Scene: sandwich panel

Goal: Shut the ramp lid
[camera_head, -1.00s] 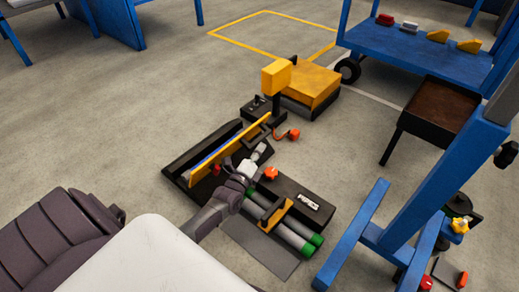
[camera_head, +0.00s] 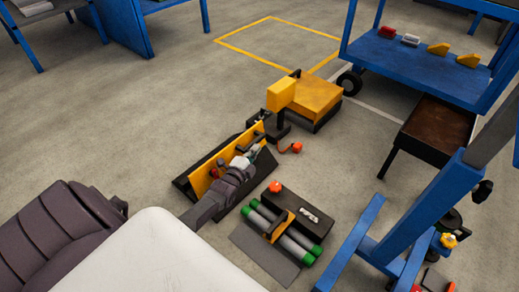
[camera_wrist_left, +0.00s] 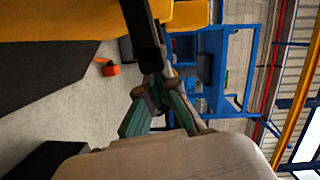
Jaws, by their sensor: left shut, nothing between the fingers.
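The ramp lid (camera_head: 222,158) is a yellow panel with dark handles, standing tilted up over a black base (camera_head: 228,204). Its broad yellow face shows, with a small red knob (camera_head: 213,172) near its lower left. My left gripper (camera_head: 251,153) is shut and empty at the lid's right part, close to a dark handle; my wrist hides part of the lid. In the left wrist view, the gripper's fingers (camera_wrist_left: 155,103) lie beside a black bar (camera_wrist_left: 145,35) in front of a yellow surface (camera_wrist_left: 60,18). I cannot tell if they touch it. My right gripper is not in view.
A black case (camera_head: 298,213) with green-ended tubes (camera_head: 293,247) lies right of the base. A yellow box (camera_head: 310,97) and a yellow-headed post (camera_head: 281,95) stand behind. A blue cart (camera_head: 400,60) and blue frame (camera_head: 410,200) are at the right. Floor at the left is open.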

